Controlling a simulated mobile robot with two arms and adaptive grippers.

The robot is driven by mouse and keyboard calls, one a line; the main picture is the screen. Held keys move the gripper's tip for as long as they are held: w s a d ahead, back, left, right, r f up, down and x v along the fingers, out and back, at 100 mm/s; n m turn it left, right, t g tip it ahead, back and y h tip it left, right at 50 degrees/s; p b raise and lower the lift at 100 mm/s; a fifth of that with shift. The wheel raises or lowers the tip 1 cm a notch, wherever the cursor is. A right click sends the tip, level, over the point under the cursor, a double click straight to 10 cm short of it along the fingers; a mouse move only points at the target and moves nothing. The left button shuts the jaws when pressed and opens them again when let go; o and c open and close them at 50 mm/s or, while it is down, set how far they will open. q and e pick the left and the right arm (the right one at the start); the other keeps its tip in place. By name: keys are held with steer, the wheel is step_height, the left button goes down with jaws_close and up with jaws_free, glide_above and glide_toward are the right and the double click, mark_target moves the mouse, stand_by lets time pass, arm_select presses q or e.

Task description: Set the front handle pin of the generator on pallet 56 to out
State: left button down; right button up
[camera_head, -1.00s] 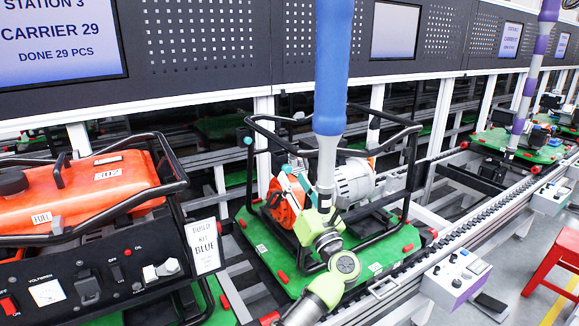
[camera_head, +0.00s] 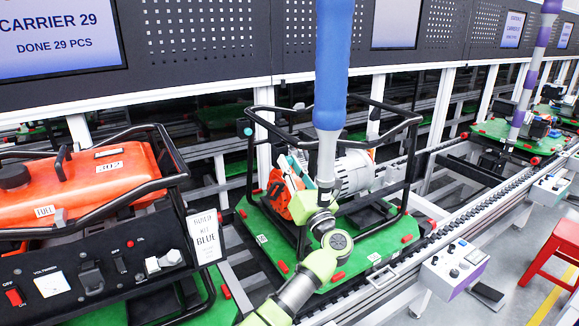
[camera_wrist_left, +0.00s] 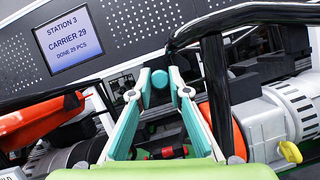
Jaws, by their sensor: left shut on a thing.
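The generator (camera_head: 354,172) has a black tube frame, a grey ribbed housing and an orange part, and stands on a green pallet (camera_head: 262,238). The pallet number is not readable. My left gripper (camera_head: 284,161) reaches in at the frame's near left side, partly hidden behind the blue hanging column. In the left wrist view its teal fingers (camera_wrist_left: 160,84) are shut on a small dark teal knob, the handle pin (camera_wrist_left: 160,78), beside the black frame tube. Whether the pin is in or out cannot be told. A second teal knob (camera_head: 247,131) sits at the frame's left corner. My right gripper is not in view.
A conveyor rail (camera_head: 440,240), a control box (camera_head: 455,268) and a red stool (camera_head: 553,255) are on the right.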

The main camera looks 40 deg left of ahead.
arm_select(q)
steer(key=shift+b+v, duration=0.5)
steer(key=shift+v, duration=0.3)
steer(key=shift+w+r, duration=0.1)
steer(key=shift+w, duration=0.05)
steer(key=c, duration=1.9)
jaws_free()
steer(key=shift+d+r, duration=0.15)
steer(key=shift+d, duration=0.05)
steer(key=shift+s+d, duration=0.1)
steer(key=shift+s, duration=0.1)
steer(key=v, duration=1.1)
steer(key=shift+d, duration=0.35)
